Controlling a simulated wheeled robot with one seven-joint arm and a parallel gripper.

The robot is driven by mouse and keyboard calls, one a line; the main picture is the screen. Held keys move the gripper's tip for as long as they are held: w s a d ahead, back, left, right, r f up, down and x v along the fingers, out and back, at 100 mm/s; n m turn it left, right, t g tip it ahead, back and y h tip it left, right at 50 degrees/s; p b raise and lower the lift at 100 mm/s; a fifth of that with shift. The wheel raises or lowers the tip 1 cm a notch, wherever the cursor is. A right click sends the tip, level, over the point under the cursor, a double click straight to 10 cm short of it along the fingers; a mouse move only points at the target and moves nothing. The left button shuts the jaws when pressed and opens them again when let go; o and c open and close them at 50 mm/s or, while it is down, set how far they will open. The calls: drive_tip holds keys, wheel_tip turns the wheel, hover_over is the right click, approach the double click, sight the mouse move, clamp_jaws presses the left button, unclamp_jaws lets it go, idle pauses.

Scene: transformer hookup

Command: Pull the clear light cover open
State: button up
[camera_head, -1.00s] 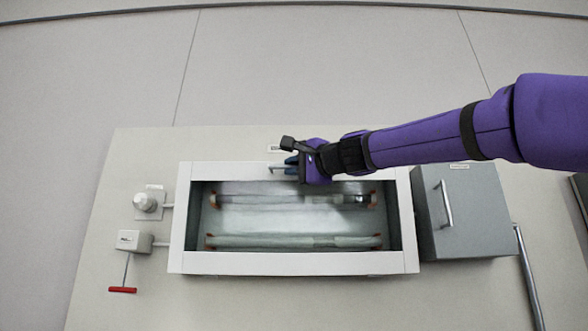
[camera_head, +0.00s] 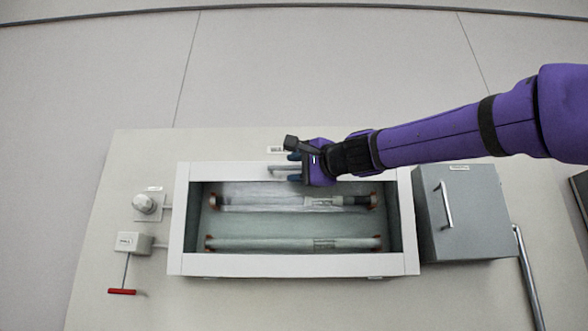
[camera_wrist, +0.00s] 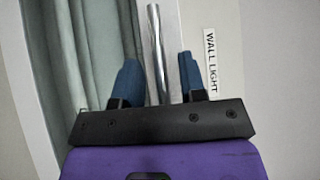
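The wall light is a box with a white frame (camera_head: 180,235) and two horizontal tubes behind what looks like a clear cover (camera_head: 270,222). A thin metal bar handle (camera_head: 280,167) sits on the top rail of the frame. My gripper (camera_head: 295,170) is at this handle, covering its right part. In the wrist view the handle (camera_wrist: 158,50) runs between my two blue fingers (camera_wrist: 157,80), with a gap on each side. The fingers are open and not closed on the bar. The cover appears shut.
A "WALL LIGHT" label (camera_wrist: 211,63) is beside the handle. A grey box with a handle (camera_head: 464,212) stands right of the light. A round knob (camera_head: 145,203) and a small box with a red-handled lever (camera_head: 122,291) are at left. The wall above is clear.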

drive_tip(key=v, duration=0.9)
drive_tip(key=shift+s+d, duration=0.25)
drive_tip(key=shift+s, duration=0.1)
